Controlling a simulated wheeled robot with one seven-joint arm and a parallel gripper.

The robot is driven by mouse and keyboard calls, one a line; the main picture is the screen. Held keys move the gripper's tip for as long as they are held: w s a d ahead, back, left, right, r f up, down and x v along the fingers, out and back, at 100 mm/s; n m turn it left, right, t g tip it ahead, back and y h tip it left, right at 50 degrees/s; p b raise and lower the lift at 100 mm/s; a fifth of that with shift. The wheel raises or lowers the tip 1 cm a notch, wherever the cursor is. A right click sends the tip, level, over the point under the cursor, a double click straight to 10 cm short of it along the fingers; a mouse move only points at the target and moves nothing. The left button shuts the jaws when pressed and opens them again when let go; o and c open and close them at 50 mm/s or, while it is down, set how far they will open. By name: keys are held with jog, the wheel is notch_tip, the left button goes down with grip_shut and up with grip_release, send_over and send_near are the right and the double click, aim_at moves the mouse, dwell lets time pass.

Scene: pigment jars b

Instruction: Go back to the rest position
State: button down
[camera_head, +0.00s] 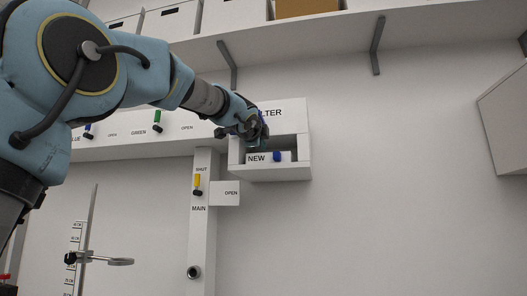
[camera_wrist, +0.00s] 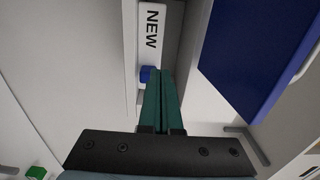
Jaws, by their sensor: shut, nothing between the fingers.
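My gripper (camera_wrist: 161,103) has green fingers pressed together in the wrist view, with nothing between them. In the head view my blue arm reaches from the left, and the gripper end (camera_head: 252,132) is in front of the white filter box on the wall. The label NEW (camera_head: 257,158) and a blue knob (camera_head: 277,156) show in the opening of that box. In the wrist view the blue knob (camera_wrist: 147,74) lies just left of the fingertips, beside the NEW label (camera_wrist: 151,30). I cannot tell whether the fingers touch it.
A large blue panel (camera_wrist: 255,50) fills the upper right of the wrist view. A shelf (camera_head: 330,38) with boxes runs above. A yellow lever (camera_head: 197,181) sits on the MAIN post below, and a ring stand (camera_head: 120,262) stands lower left. The wall right of the filter box is bare.

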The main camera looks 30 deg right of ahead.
jog(key=b+v, duration=0.2)
jog(key=v, duration=0.4)
jog(key=w+a+f+n+g+y, duration=0.1)
jog(key=w+a+f+n+y, duration=0.4)
jog(key=f, duration=0.6)
jog(key=w+a+f+n+g, duration=0.1)
jog(key=w+a+f+n, duration=0.15)
jog(key=a+f, duration=0.7)
jog(key=w+a+f+n+g+y, duration=0.2)
jog(key=w+a+f+n+y, duration=0.15)
jog(key=f, duration=1.05)
jog(key=s+a+f+n+g+y, duration=0.15)
jog(key=s+a+f+n, duration=0.25)
jog(key=a+f, duration=0.45)
jog(key=s+a+f+n+g+y, duration=0.15)
jog(key=s+a+f+n, duration=0.25)
jog(key=a+f, duration=0.4)
jog(key=s+a+f+n+g, duration=0.4)
jog(key=s+a+f+n, duration=0.2)
jog(key=s+f, duration=0.5)
jog(key=shift+s+a+f+n+g+p, duration=0.2)
jog(key=shift+s+a+n+g+p, duration=0.1)
jog(key=shift+s+a, duration=0.25)
jog(key=shift+d+y, duration=0.1)
jog(key=shift+y, duration=0.15)
